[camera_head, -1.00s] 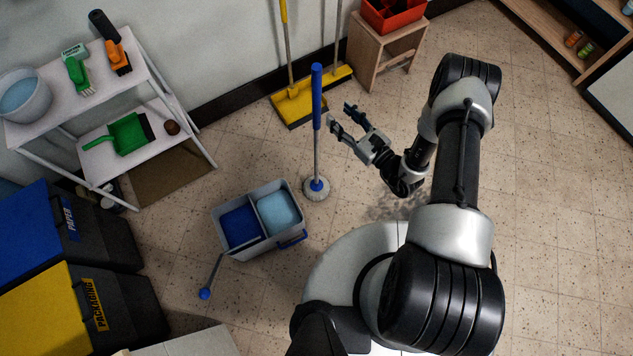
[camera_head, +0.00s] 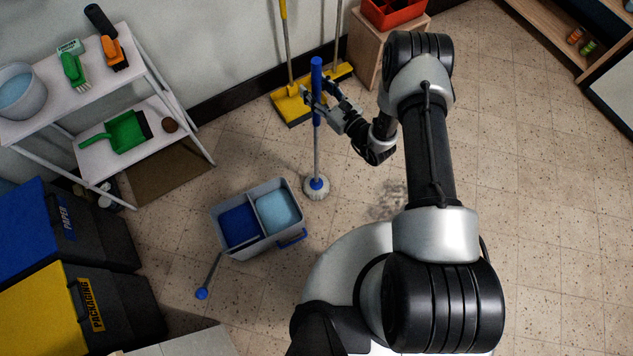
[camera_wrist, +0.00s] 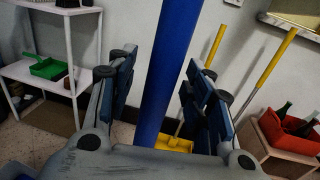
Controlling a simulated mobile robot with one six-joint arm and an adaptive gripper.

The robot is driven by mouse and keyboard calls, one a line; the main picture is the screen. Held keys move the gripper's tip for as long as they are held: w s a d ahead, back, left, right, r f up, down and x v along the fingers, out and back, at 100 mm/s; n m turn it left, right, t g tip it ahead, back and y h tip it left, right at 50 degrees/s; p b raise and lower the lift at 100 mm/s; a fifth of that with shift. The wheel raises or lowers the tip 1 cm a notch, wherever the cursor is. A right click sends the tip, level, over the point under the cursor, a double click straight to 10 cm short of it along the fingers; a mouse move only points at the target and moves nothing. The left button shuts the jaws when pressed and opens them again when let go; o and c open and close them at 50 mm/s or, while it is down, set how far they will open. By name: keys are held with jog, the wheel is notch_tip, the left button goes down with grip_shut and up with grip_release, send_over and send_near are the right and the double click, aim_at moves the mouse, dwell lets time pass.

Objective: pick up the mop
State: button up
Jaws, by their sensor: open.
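The mop (camera_head: 317,145) stands upright on the tiled floor, with a blue upper handle, a grey lower shaft and a round whitish head with a blue centre. Its blue handle (camera_wrist: 168,70) also shows in the wrist view, running between the two fingers. My gripper (camera_head: 318,95) is at the blue part of the handle, coming from the right. In the wrist view my gripper (camera_wrist: 165,90) is open, with a finger on either side of the handle and gaps visible.
A grey two-part mop bucket (camera_head: 258,222) stands just left of the mop head. Yellow brooms (camera_head: 293,104) lean against the wall behind. A white shelf (camera_head: 75,105) is at the left, a wooden stand (camera_head: 368,45) with a red crate at the back.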

grip_shut()
dwell(0.5)
jog(key=shift+r, duration=0.15)
notch_tip(320, 180, up, 36)
jog(key=p, duration=1.5)
jog(key=shift+p, duration=0.35)
